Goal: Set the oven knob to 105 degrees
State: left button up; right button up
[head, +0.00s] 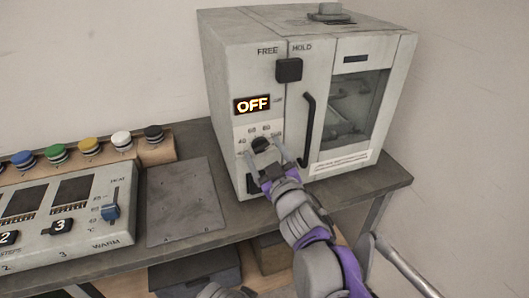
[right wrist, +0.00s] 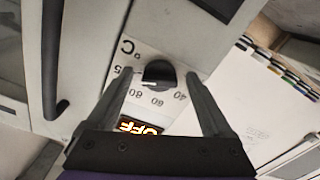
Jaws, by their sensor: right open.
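The oven (head: 225,60) is a pale box with a dark door handle (head: 308,130) and a glass window. Its display (head: 252,105) reads OFF in orange. The black oven knob (head: 260,143) sits below the display on a white dial plate with numbers around it. In the right wrist view the knob (right wrist: 158,74) lies between and just beyond my fingertips, with 40, 60 and 80 printed near it. My right gripper (head: 265,156) is open, with a finger on each side of the knob; I cannot tell whether they touch it.
A control panel (head: 60,215) with a blue slider (head: 110,212) stands on the bench at left. Several coloured buttons line a wooden block (head: 155,152) behind it. A flat grey plate (head: 185,200) lies between panel and oven. A black square switch (head: 288,70) is above the display.

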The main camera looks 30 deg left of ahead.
jog(key=v, duration=1)
jog(key=shift+s+d, duration=0.2)
jog(key=shift+d, duration=0.1)
jog(key=d+f+m+h, duration=0.5)
jog(key=d+f+h, duration=0.15)
jog(key=d, duration=0.65)
jog(key=d+f+m+h, duration=0.45)
jog(key=d+f, duration=0.25)
jog(key=d, duration=0.6)
jog(key=s+d+f+m+g+h, duration=0.1)
jog(key=s+d+f+m+g, duration=0.1)
jog(key=s+d+f+g, duration=0.35)
jog(key=s+d+f+m+g+h, duration=0.25)
jog(key=s+d+f, duration=0.45)
jog(key=s, duration=0.4)
pick_arm(q)
notch_tip(320, 180, up, 18)
jog(key=w+p, duration=0.2)
jog(key=p, duration=1.4)
jog(key=shift+t, duration=0.4)
pick_arm(e)
notch_tip(320, 180, up, 18)
jog(key=w+a+t, duration=0.1)
jog(key=w, duration=0.1)
jog(key=shift+f+t+y, duration=0.2)
jog(key=shift+t+y, duration=0.1)
jog(key=shift+y, duration=0.15)
